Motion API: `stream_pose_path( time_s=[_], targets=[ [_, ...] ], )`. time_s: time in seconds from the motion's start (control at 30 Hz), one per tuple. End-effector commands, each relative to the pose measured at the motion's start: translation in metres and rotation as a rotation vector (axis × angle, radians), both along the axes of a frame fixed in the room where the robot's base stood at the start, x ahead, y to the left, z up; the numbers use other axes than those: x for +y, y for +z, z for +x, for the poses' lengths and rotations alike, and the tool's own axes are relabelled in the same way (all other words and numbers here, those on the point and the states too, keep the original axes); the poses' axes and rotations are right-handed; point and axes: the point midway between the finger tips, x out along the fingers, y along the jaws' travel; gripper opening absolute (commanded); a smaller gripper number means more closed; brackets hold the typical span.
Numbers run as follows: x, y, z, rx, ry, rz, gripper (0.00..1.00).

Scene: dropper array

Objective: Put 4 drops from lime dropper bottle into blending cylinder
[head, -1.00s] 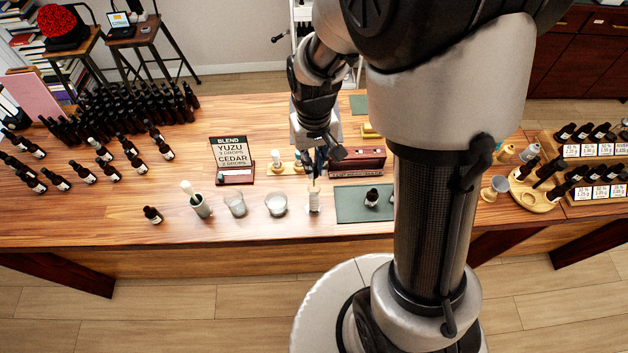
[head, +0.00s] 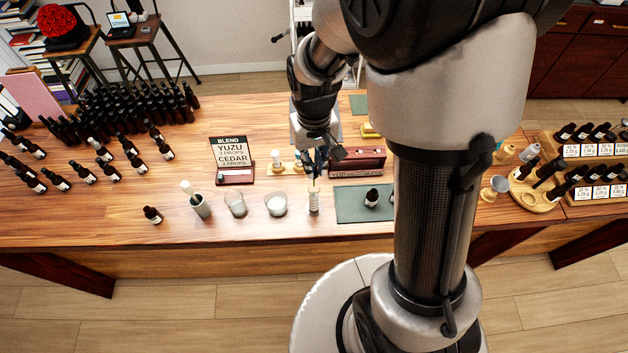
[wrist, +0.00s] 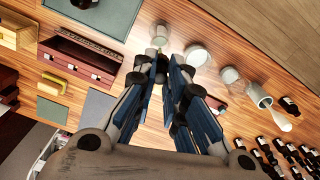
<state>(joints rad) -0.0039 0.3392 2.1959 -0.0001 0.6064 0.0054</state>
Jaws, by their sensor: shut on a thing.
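The blending cylinder (head: 314,202) stands upright on the wooden table, just left of the green mat; it also shows in the wrist view (wrist: 159,37). My gripper (head: 315,168) is directly above it, pointing down. It is shut on a thin dropper (head: 314,183), mostly hidden by the fingers, with its pale lower end close over the cylinder mouth. In the wrist view my gripper (wrist: 165,72) hides most of what it holds. A dark dropper bottle (head: 372,198) stands on the green mat; I cannot read its label. No drop is visible.
Two glass beakers (head: 276,204) (head: 236,205) and a mortar with pestle (head: 201,206) stand left of the cylinder. The green mat (head: 350,214) lies right. Behind are a red-brown box (head: 358,160) and a blend sign (head: 231,153). Several dark bottles fill the left.

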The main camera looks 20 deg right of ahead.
Motion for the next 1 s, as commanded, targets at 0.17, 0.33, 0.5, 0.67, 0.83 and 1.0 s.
stream_pose_path(
  time_s=[0.17,0.33,0.5,0.67,0.83,1.0],
  targets=[
    [0.000,0.001,0.000,0.000,0.000,0.000,0.05],
    [0.000,0.009,0.000,-0.001,0.000,0.000,0.05],
    [0.000,0.023,0.000,-0.002,0.000,0.000,0.05],
    [0.000,0.036,0.000,-0.001,0.000,0.000,0.05],
    [0.000,0.041,0.000,0.000,0.000,0.000,0.05],
    [0.000,0.040,0.000,0.000,0.000,0.000,0.05]
  ],
)
